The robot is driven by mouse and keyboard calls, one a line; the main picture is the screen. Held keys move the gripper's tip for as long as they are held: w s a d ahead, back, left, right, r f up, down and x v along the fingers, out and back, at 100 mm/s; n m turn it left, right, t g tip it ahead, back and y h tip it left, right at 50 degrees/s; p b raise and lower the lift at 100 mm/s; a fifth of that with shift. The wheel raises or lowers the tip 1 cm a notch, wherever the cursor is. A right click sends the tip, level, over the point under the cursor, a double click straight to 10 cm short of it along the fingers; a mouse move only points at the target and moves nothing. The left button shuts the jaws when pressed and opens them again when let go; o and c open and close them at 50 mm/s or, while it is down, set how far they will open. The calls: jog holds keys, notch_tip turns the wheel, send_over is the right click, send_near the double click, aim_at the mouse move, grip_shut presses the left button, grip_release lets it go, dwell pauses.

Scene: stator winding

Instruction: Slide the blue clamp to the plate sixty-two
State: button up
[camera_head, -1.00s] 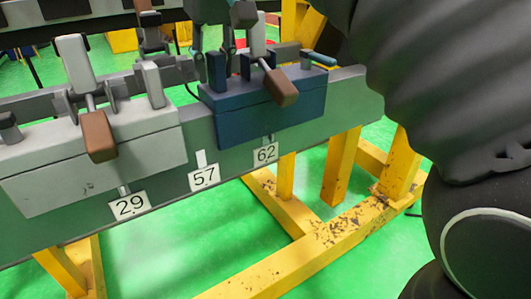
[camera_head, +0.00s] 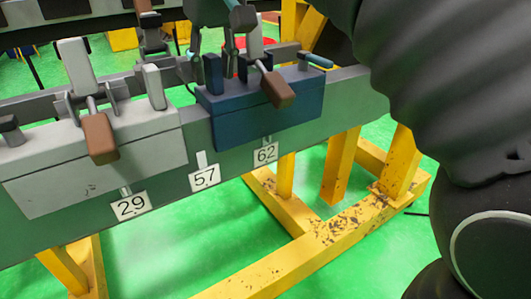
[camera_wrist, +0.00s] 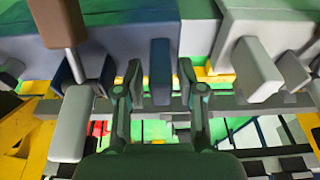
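The blue clamp (camera_head: 265,108) sits on the grey rail, above plate sixty-two (camera_head: 265,153); the plate's tab lies near the middle of the clamp's lower edge. A brown-handled lever (camera_head: 278,88) and a blue upright post (camera_head: 213,73) stand on its top. My gripper (camera_head: 213,42) is above the clamp's left part. In the wrist view my gripper (camera_wrist: 160,88) has its fingers apart, either side of the blue post (camera_wrist: 160,68), with gaps showing on both sides.
A white clamp (camera_head: 95,150) with a brown handle stands left on the same rail, above plate 29 (camera_head: 131,205). Plate 57 (camera_head: 204,178) is between them. The rail (camera_head: 350,95) is clear right of the blue clamp. Yellow supports (camera_head: 340,165) stand below.

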notch_tip(320, 180, up, 6)
jog(key=p, duration=0.5)
jog(key=shift+f+p, duration=0.15)
jog(key=shift+p, duration=0.25)
jog(key=shift+b, duration=0.35)
jog(key=shift+r, duration=2.15)
